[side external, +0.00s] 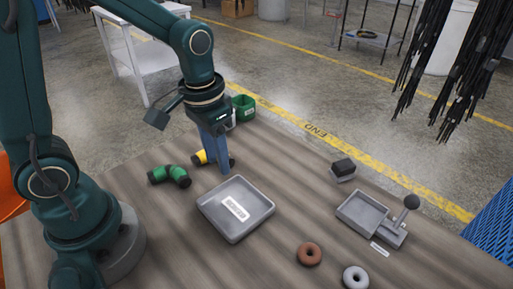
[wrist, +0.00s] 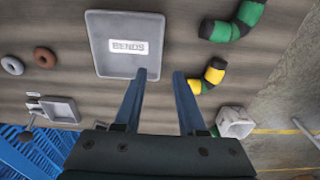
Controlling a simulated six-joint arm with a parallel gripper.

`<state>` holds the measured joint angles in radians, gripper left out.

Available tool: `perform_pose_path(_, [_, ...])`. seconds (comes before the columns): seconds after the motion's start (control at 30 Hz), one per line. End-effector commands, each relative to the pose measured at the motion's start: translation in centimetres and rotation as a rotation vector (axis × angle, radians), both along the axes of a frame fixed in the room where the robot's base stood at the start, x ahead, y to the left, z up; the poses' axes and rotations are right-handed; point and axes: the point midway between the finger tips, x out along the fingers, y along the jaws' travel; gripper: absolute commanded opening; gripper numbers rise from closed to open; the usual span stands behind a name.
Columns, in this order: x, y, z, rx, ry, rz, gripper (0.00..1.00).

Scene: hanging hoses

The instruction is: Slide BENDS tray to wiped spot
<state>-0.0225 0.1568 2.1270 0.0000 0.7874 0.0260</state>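The BENDS tray (side external: 236,207) is a shallow grey square tray with a white label, lying flat on the wooden table. In the wrist view the tray (wrist: 104,60) shows its label reading BENDS, and it looks empty. My gripper (side external: 223,168) points down at the tray's far edge in the side view. In the wrist view my gripper (wrist: 159,75) has its two blue fingers apart with nothing held between them. One finger overlaps the tray's corner area and the other is outside its edge; I cannot tell whether they touch it. No wiped spot can be made out.
A green elbow (side external: 169,174) and a yellow elbow (side external: 199,157) lie close to the tray. A brown ring (side external: 309,253), a grey ring (side external: 356,278) and a smaller grey tray (side external: 362,212) beside a ball-topped lever (side external: 411,203) are to the right. A green bin (side external: 244,107) stands behind.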

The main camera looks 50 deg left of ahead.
Motion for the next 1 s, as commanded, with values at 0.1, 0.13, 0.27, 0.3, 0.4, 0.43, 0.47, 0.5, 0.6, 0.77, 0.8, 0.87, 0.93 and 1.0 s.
perform_pose_path(0.1, [-0.3,0.0,-1.2,-0.001,0.048,0.002,0.4])
perform_pose_path(0.13, [-0.4,0.1,-1.4,-0.001,0.056,0.003,0.4])
perform_pose_path(0.27, [-0.6,0.1,-1.7,-0.002,0.071,0.003,0.4])
perform_pose_path(0.3, [-0.6,0.1,-1.7,-0.002,0.072,0.004,0.4])
perform_pose_path(0.4, [-0.6,0.1,-1.7,-0.002,0.071,0.004,0.4])
perform_pose_path(0.43, [-0.6,0.1,-1.7,-0.002,0.071,0.004,0.4])
perform_pose_path(0.47, [-0.6,0.1,-1.7,-0.002,0.071,0.004,0.4])
perform_pose_path(0.5, [-0.6,0.1,-1.7,-0.002,0.071,0.004,0.4])
perform_pose_path(0.6, [-0.6,0.1,-1.9,-0.002,0.072,0.004,0.4])
perform_pose_path(0.77, [-0.7,0.1,-3.5,-0.002,0.077,0.004,0.4])
perform_pose_path(0.8, [-0.7,0.1,-4.1,-0.002,0.077,0.004,0.4])
perform_pose_path(0.87, [-0.7,0.1,-4.8,-0.002,0.077,0.004,0.4])
perform_pose_path(0.93, [-0.7,0.1,-5.6,-0.002,0.077,0.004,0.4])
perform_pose_path(1.0, [-0.7,0.1,-6.1,-0.002,0.076,0.004,0.4])
